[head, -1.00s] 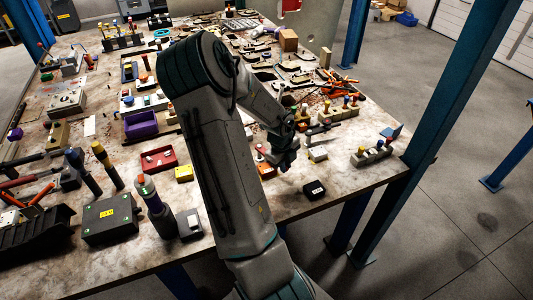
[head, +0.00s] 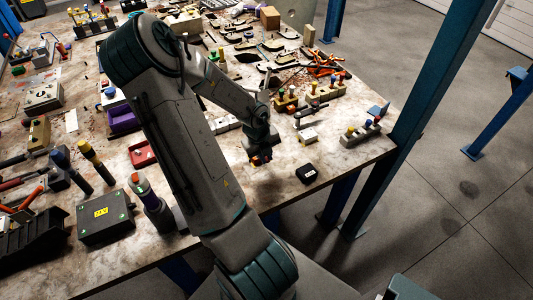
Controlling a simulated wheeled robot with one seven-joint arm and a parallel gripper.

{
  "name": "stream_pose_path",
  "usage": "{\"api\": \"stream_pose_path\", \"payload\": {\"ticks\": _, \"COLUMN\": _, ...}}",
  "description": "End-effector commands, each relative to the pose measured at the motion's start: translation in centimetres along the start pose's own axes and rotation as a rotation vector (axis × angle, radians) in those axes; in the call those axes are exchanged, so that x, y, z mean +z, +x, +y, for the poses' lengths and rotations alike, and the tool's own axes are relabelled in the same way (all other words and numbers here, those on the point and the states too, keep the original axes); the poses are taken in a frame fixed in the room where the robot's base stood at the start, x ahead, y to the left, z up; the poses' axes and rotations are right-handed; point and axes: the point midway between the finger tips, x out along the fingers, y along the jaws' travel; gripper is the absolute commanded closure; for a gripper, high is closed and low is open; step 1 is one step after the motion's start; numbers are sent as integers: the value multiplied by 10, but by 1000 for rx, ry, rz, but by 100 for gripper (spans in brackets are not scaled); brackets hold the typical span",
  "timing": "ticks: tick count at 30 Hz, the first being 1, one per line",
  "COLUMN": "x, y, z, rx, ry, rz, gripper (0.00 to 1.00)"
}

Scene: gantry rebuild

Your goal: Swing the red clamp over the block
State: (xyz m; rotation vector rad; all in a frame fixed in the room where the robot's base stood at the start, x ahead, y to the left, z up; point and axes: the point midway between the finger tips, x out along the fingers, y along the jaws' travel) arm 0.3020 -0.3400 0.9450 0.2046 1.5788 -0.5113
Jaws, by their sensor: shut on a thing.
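My gripper (head: 260,153) is low over the front right part of the table, to the left of a small black box. It is shut on a small red-orange part, which I take to be the red clamp (head: 261,160). The fingers and arm hide most of this part, so its pivot and base cannot be made out. I cannot tell which piece is the block. A small pale block (head: 308,136) lies to the right of my gripper, apart from it.
The black box (head: 308,173) sits near the front edge. A grey holder with coloured knobs (head: 361,134) stands at the right edge. Bare table (head: 285,185) shows in front of my gripper.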

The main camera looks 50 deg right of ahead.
Motion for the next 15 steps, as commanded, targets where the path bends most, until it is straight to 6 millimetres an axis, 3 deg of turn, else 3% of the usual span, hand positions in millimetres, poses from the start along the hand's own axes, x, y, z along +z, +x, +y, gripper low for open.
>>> {"api": "stream_pose_path", "payload": {"ticks": 4, "x": 0, "y": -1, "z": 1, "rx": -2, "ry": -1, "rz": 0, "gripper": 100}}
{"api": "stream_pose_path", "payload": {"ticks": 5, "x": 0, "y": -1, "z": 1, "rx": -2, "ry": -2, "rz": 0, "gripper": 82}}
{"api": "stream_pose_path", "payload": {"ticks": 7, "x": 0, "y": -1, "z": 1, "rx": -1, "ry": -3, "rz": 0, "gripper": 66}}
{"api": "stream_pose_path", "payload": {"ticks": 15, "x": 0, "y": 0, "z": 1, "rx": 0, "ry": -3, "rz": 1, "gripper": 66}}
